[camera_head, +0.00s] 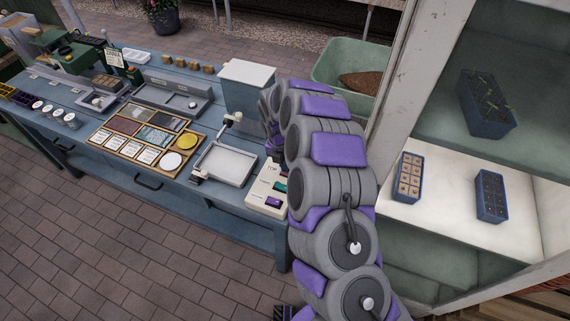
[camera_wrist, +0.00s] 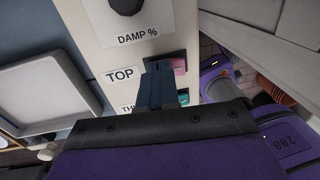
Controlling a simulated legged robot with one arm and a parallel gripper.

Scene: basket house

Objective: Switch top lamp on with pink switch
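The pale control box (camera_head: 262,190) stands at the right end of the blue bench, partly hidden by my arm. In the wrist view, its panel (camera_wrist: 104,29) carries a "TOP" label (camera_wrist: 120,75) with the pink switch (camera_wrist: 179,66) to its right. A teal switch (camera_wrist: 183,97) sits below. My gripper (camera_wrist: 156,68) has its blue-grey fingers together over the panel, between the "TOP" label and the pink switch. The fingertips overlap the pink switch's left edge in the picture; I cannot tell if they touch it. My arm hides the fingertips in the head view.
Right of my arm is a shelf cabinet (camera_head: 399,85); its middle shelf (camera_head: 440,215) is brightly lit and the tier above looks dim. A white tray (camera_head: 226,165) lies left of the box. Brick floor in front is clear.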

